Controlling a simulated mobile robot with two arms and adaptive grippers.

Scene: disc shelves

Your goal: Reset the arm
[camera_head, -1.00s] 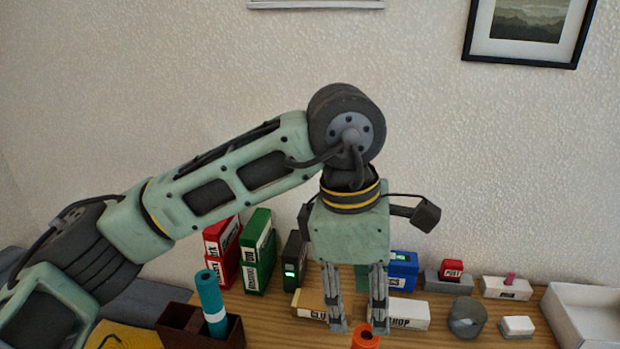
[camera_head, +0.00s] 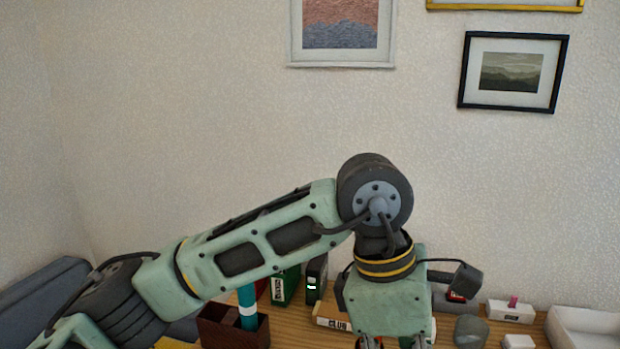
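My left arm comes in from the left and bends down at the wrist. My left gripper (camera_head: 390,341) points down at the bottom edge, over the table. Its two fingers stand apart with nothing seen between them, and their tips are cut off by the picture's edge. My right gripper is not in view.
On the wooden table (camera_head: 292,324) a dark brown holder (camera_head: 232,331) with a teal roll (camera_head: 247,308) stands at left. Green (camera_head: 285,287) and black (camera_head: 316,278) boxes stand behind my arm. A grey stone-like object (camera_head: 471,331) and white tray (camera_head: 585,325) are at right.

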